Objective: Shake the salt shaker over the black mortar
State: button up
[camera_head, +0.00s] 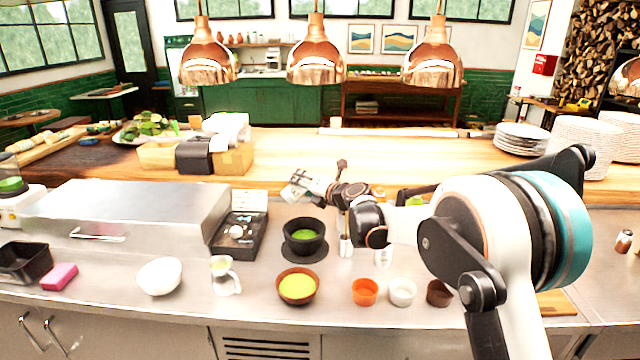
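The black mortar (291,246) stands on the steel counter near the middle, with green contents inside. My gripper (306,187) reaches in from the right and is above and behind the mortar in the picture. A small pale, tilted object (296,190) shows at its left end. It may be the salt shaker, but it is too small to tell, and I cannot make out the fingers clearly. Two whitish containers stand right of the mortar, one (345,247) partly hidden by my arm and another (383,258). A small brown-and-white shaker (624,241) stands at the far right.
A brown bowl of yellow-green food (297,299), an orange cup (365,292), a white cup (402,292) and a brown cup (438,294) line the front. A black box (226,249) and a white jug (225,282) stand left. Copper lamps (316,64) hang above.

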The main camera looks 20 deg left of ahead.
aim_at(298, 197)
jog(key=f+m+y+b, duration=0.1)
jog(key=a+f+m+b, duration=0.1)
jog(key=f+m+b, duration=0.1)
jog(key=s+f+m+y+b, duration=0.1)
jog(key=m, duration=0.1)
jog(key=shift+a+f+t+y, duration=0.2)
jog(key=shift+t+y, duration=0.1)
jog(key=m, duration=0.1)
jog(key=f+m+t+b, duration=0.1)
jog(key=m, duration=0.1)
jog(key=m+y+b, duration=0.1)
jog(key=shift+f+m, duration=0.25)
jog(key=shift+m, duration=0.15)
jog(key=shift+w+d+f+m+t+h+b, duration=0.1)
jog(key=shift+f+m+t+b, duration=0.25)
jog(key=shift+m+t+b, duration=0.9)
jog(key=shift+w+d+f+m+t+h+b, duration=0.1)
jog(key=shift+f+m+t+b, duration=0.35)
jog(key=shift+m, duration=1.65)
jog(key=shift+d+f+m+t+h+b, duration=0.1)
jog(key=shift+f+m+t+b, duration=0.15)
jog(key=shift+m+t+b, duration=1)
jog(key=shift+m+g+p, duration=0.3)
jog(key=shift+m+g, duration=0.1)
jog(key=shift+g, duration=0.25)
